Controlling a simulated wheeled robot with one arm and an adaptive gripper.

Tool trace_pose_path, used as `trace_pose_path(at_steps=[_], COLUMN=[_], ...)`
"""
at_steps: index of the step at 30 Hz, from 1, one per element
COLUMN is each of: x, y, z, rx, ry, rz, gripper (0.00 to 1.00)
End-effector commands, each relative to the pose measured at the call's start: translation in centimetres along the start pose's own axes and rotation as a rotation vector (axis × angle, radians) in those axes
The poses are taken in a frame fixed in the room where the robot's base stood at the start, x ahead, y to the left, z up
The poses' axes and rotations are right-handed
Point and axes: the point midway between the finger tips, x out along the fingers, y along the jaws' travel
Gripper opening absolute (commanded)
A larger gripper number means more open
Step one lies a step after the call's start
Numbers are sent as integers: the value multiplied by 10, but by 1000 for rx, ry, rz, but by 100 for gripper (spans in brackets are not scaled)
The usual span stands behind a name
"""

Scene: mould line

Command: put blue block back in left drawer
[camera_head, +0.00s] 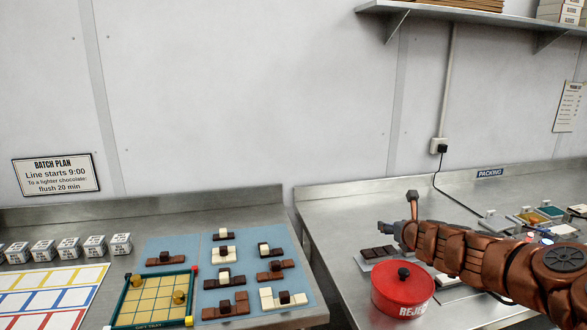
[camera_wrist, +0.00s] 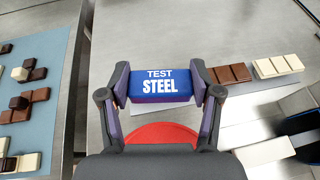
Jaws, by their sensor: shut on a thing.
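The blue block (camera_wrist: 160,86) is marked "TEST STEEL" in white and sits between the two fingers of my gripper (camera_wrist: 160,79) in the wrist view. The fingers press on its left and right ends. A pale sheet shows just below the block in that view; I cannot tell the gap between them. In the head view my gripper (camera_head: 392,233) is over the right-hand steel bench, behind and above the red reject tub; the block is not clearly visible there. No drawer shows in either view.
The red reject tub (camera_head: 402,293) with a black knob stands close under my arm. A dark chocolate bar (camera_head: 378,252) lies beside it. A gap separates the two benches. The left bench holds a blue mat (camera_head: 209,302) with chocolate pieces, a game board (camera_head: 127,313) and white cubes (camera_head: 69,246).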

Motion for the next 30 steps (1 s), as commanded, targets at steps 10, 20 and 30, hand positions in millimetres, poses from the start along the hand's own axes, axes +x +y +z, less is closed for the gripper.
trace_pose_path(at_steps=[10,20,30], x=[8,3,-40], y=[81,101,107], z=[32,32,-7], rx=[15,34,99], ry=[-2,8,36], rz=[-41,-73,-215], gripper=[29,29,29])
